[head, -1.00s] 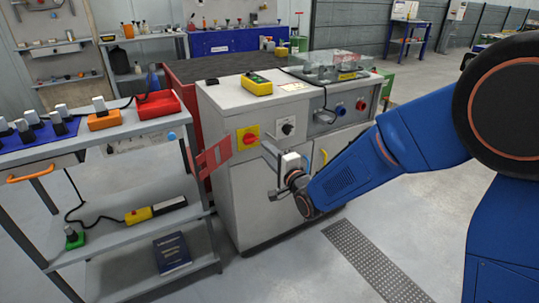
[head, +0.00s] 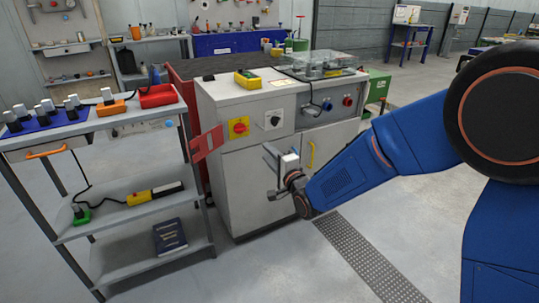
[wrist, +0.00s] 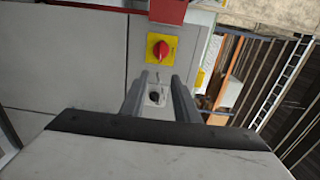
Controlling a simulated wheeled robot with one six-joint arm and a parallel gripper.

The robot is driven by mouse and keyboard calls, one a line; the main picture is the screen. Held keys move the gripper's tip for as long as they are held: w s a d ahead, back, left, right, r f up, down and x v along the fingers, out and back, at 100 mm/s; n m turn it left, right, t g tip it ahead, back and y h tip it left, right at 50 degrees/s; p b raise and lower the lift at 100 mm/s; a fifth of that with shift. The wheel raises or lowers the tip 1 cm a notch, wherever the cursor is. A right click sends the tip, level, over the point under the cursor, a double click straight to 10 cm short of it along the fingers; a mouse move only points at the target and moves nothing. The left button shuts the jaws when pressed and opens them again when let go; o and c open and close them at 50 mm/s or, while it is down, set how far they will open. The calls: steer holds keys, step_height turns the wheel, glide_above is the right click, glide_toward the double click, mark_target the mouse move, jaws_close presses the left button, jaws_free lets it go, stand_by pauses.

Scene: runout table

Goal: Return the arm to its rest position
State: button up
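My gripper (head: 272,173) is on the end of my blue arm, in front of the grey cabinet (head: 250,185). It shows below the red rotary switch on its yellow plate (head: 238,127) and the black knob (head: 274,120). In the wrist view, the two grey fingers of my gripper (wrist: 159,82) stand apart with nothing held between them. The red switch (wrist: 159,49) shows beyond the fingertips and the black knob (wrist: 155,97) shows between the fingers. I cannot tell the exact gap between gripper and cabinet front.
A shelf trolley (head: 140,195) stands left of the cabinet, carrying sockets and a red tray (head: 158,96). A red plate (head: 206,143) juts out between them. A yellow box (head: 247,78) and a clear-covered unit (head: 320,63) sit on the cabinet top. Floor in front is clear.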

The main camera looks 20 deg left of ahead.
steer(key=w+d+r+n+h, duration=0.1)
steer(key=d+r+h, duration=0.15)
steer(key=d, duration=0.65)
steer(key=w+d+r+n+h, duration=0.1)
steer(key=w+d+r+h, duration=0.15)
steer(key=d, duration=0.65)
steer(key=s+d+n+g+h, duration=0.1)
steer(key=s+d+h, duration=0.15)
steer(key=d, duration=0.55)
steer(key=s+d+n+h, duration=0.1)
steer(key=s+d+h, duration=0.15)
steer(key=d, duration=0.55)
steer(key=s+d+n+g+h, duration=0.2)
steer(key=s+d, duration=1)
steer(key=d, duration=0.2)
steer(key=s+d+f+n+g, duration=0.1)
steer(key=s+d, duration=0.3)
steer(key=s, duration=0.5)
steer(key=s+d+f+n+g+h, duration=0.1)
steer(key=s+d+f+g, duration=0.1)
steer(key=s, duration=0.8)
steer(key=d+g, duration=0.1)
steer(key=d, duration=0.1)
steer(key=shift+d+f+h, duration=0.3)
steer(key=shift+d+f, duration=0.05)
